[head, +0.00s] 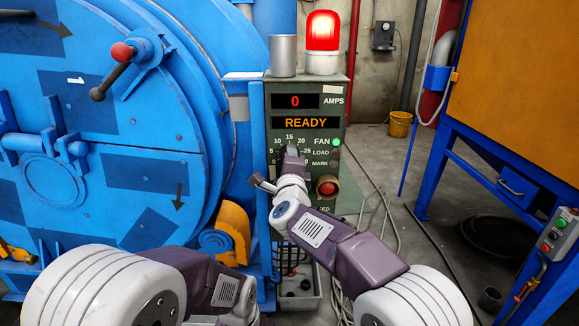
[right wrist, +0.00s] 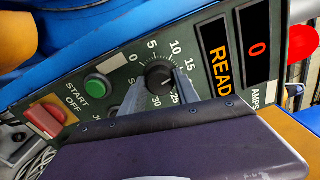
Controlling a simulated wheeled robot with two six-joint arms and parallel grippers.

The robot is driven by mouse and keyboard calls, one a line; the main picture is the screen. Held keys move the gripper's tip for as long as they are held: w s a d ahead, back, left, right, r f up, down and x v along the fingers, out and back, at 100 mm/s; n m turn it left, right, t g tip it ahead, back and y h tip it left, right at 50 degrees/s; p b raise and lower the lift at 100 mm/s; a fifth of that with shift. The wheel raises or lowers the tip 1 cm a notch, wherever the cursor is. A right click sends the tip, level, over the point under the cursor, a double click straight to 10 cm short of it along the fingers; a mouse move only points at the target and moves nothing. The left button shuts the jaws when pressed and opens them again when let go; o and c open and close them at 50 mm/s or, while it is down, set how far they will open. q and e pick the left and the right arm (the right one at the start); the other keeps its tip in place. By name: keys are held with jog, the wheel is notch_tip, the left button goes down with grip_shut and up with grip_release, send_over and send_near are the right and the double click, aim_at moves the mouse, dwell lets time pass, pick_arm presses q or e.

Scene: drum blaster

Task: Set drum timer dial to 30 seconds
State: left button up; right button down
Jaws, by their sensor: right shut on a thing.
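The timer dial (right wrist: 159,75) is a round black knob on the green control panel (head: 340,110), ringed by numbers from 0 to 30. In the right wrist view the numbers 0, 5, 10, 15, 25 and 30 are readable around it. My right gripper (right wrist: 163,83) has its two grey fingers on either side of the knob, shut on it. In the head view this gripper (head: 290,152) covers the dial and part of its scale. I cannot clearly read which number the dial's pointer faces. My left arm enters at the lower left, but its gripper is out of view.
The panel shows 0 amps and READY, with a lit red beacon (head: 322,38) above. A green start button (right wrist: 96,87) and a red off switch (right wrist: 45,118) sit beside the dial. The blue drum (head: 120,140) stands left; a blue-framed orange cabinet (head: 520,70) stands right.

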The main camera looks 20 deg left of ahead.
jog(key=shift+f+m+b, duration=0.15)
jog(key=shift+m+b, duration=5.4)
jog(key=shift+m, duration=7.25)
jog(key=c, duration=0.9)
grip_release()
